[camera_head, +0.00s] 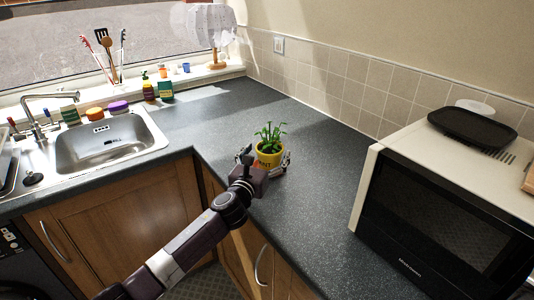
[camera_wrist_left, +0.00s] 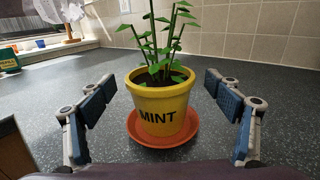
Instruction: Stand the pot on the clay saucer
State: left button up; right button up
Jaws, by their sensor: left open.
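The yellow pot (camera_head: 269,158) with a green plant stands on the corner counter. In the left wrist view the pot (camera_wrist_left: 160,106) carries the word MINT and stands upright on the orange-brown clay saucer (camera_wrist_left: 164,142). The saucer's rim shows in front and at both sides of the pot's base. I cannot make out the saucer in the head view. My left gripper (camera_head: 265,163) is open, with one finger on each side of the pot. In the left wrist view there is a gap between each finger and the pot. My right gripper is not seen.
A microwave (camera_head: 445,215) with a black tray (camera_head: 472,127) on top stands to the right. A sink (camera_head: 105,140) is at the left. Small bottles and a lamp (camera_head: 210,30) stand along the window side. The counter around the pot is clear.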

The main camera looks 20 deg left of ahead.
pick_arm(q)
jog(key=shift+r, duration=0.1)
jog(key=shift+s+a, duration=0.1)
jog(key=shift+s, duration=0.45)
jog(key=s, duration=1.1)
jog(key=shift+a, duration=0.25)
